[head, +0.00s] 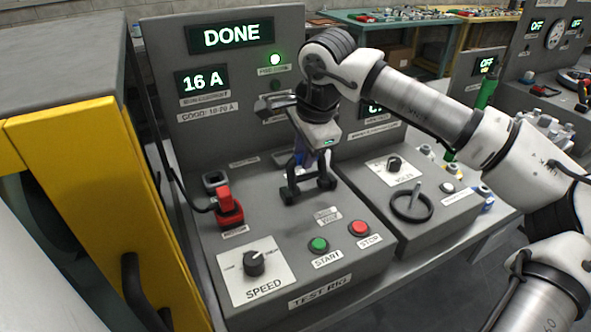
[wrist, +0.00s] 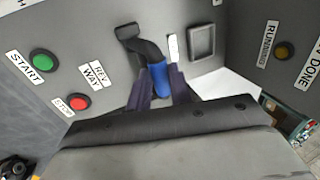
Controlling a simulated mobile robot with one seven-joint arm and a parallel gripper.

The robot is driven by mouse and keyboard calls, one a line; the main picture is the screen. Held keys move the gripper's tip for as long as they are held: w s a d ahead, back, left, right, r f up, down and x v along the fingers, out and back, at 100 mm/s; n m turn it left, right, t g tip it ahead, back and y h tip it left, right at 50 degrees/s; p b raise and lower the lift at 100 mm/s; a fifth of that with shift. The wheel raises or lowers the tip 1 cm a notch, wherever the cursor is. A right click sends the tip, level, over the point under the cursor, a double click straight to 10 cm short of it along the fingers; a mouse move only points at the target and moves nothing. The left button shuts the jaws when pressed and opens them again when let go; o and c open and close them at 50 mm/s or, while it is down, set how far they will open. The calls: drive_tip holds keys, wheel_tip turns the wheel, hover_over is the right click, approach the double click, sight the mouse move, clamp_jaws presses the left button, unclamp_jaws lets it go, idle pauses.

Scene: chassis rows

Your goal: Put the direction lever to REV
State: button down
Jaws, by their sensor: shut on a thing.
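The direction lever is a bent black arm with a blue grip (wrist: 158,77), on the sloping grey panel of the test rig. In the wrist view its black end reaches up and left of the grip. My gripper (wrist: 160,84) is shut on the blue grip, one finger on each side. In the head view my gripper (head: 308,188) hangs over the middle of the panel and hides most of the lever; a little blue (head: 301,158) shows. A label reading REV (wrist: 99,74) lies left of the lever in the wrist view; another small label (wrist: 172,47) is unreadable.
The green START button (head: 318,245), red STOP button (head: 359,228) and SPEED knob (head: 254,263) sit in front of my gripper. A red plug (head: 228,208) with a cable is at left. The upright display (head: 231,36) reads DONE and 16 A. A yellow cabinet (head: 85,190) stands at far left.

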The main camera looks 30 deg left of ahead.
drive_tip(key=d+t+y+b, duration=0.1)
drive_tip(key=b, duration=0.2)
drive_tip(key=s+d+f+y+b, duration=0.1)
drive_tip(key=y+b, duration=0.1)
drive_tip(key=b, duration=0.2)
drive_tip(key=d+t+y+b, duration=0.1)
drive_tip(key=b, duration=0.3)
drive_tip(key=shift+s+d+f+t, duration=0.2)
drive_tip(key=shift+s+f+t, duration=0.1)
drive_tip(key=shift+s, duration=0.1)
drive_tip(key=d+y+b, duration=0.1)
drive_tip(key=b, duration=0.3)
drive_tip(key=s+d+t+y+b, duration=0.1)
drive_tip(key=y+b, duration=0.1)
drive_tip(key=b, duration=0.2)
drive_tip(key=shift+s+f+t, duration=0.1)
drive_tip(key=shift+f+t, duration=0.2)
drive_tip(key=shift+f, duration=0.05)
drive_tip(key=y+b, duration=0.1)
drive_tip(key=b, duration=0.1)
drive_tip(key=t+y+b, duration=0.1)
drive_tip(key=shift+s+d+b, duration=0.25)
drive_tip(key=shift+d+b, duration=0.1)
drive_tip(key=shift+b, duration=0.05)
drive_tip(key=c, duration=1.3)
unclamp_jaws()
drive_tip(key=shift+d, duration=0.1)
